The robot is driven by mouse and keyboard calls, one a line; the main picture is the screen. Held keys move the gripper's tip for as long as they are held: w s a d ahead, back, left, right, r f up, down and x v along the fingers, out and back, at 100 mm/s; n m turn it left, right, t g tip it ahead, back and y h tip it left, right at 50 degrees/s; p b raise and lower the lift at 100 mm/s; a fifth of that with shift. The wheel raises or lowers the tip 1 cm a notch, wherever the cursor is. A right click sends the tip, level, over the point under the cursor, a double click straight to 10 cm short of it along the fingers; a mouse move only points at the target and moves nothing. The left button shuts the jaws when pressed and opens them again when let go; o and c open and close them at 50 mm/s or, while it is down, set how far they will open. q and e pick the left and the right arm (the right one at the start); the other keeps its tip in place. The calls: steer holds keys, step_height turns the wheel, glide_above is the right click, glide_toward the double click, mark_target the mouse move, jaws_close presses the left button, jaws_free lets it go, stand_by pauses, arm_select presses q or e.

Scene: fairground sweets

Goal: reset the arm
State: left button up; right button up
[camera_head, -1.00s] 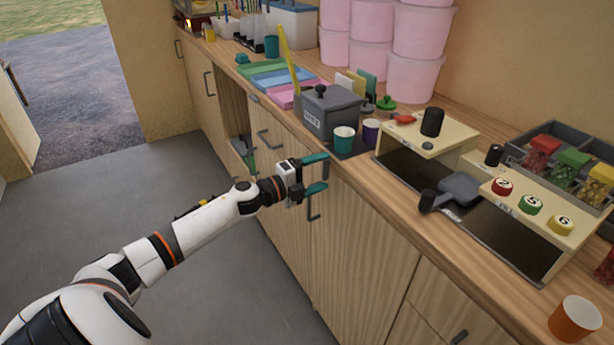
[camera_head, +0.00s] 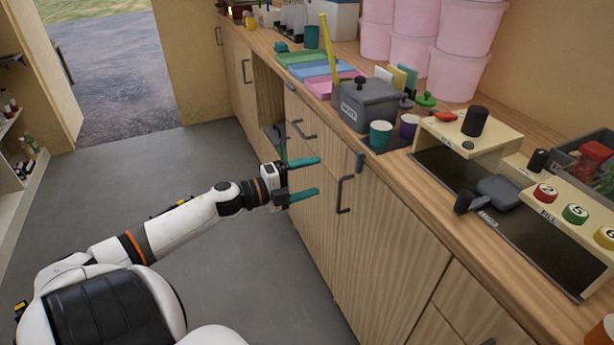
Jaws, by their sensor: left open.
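My left gripper (camera_head: 304,178) is open and empty, its two teal fingers pointing right toward the wooden cabinet front (camera_head: 385,245). It is below the counter's edge, near a dark door handle (camera_head: 344,195); I see nothing between its fingers. My left arm reaches in from the lower left over the grey floor. My right gripper is not in view.
The wooden counter (camera_head: 425,185) holds a grey lidded box (camera_head: 368,105), a teal cup (camera_head: 380,135), coloured trays (camera_head: 300,58) and a dark scoop (camera_head: 495,192). Pink tubs (camera_head: 458,75) stand behind. The grey floor (camera_head: 130,165) left of the cabinets is clear.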

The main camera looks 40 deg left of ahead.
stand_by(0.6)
arm_select(q)
steer(key=s+a+f+n+g+y+p, duration=0.1)
steer(key=s+a+f+n+y, duration=0.2)
steer(key=f, duration=0.5)
steer(key=s+a+f+n+g+y+p, duration=0.1)
steer(key=s+f+n+y, duration=0.1)
steer(key=f+n, duration=0.45)
steer(key=s+a+f+n+g+y+p, duration=0.1)
steer(key=s+a+f+n+y, duration=0.15)
steer(key=f, duration=0.75)
steer(key=s+d+f+n+g+y+p, duration=0.1)
steer(key=s+d+f+n+g+y, duration=0.2)
steer(key=s+f, duration=0.55)
steer(key=s+d+f+n+g+h+p, duration=0.1)
steer(key=s+d+f+g, duration=0.3)
steer(key=s+d+f, duration=0.5)
steer(key=s+d+f+n+g+h+p, duration=0.2)
steer(key=s+d+f+n+g, duration=0.2)
steer(key=s+d+f, duration=0.5)
steer(key=s+d+g, duration=0.1)
steer(key=s+d, duration=0.4)
steer(key=s, duration=0.3)
steer(key=shift+d+g, duration=0.3)
steer(key=shift+f+h, duration=0.1)
steer(key=shift+h, duration=0.15)
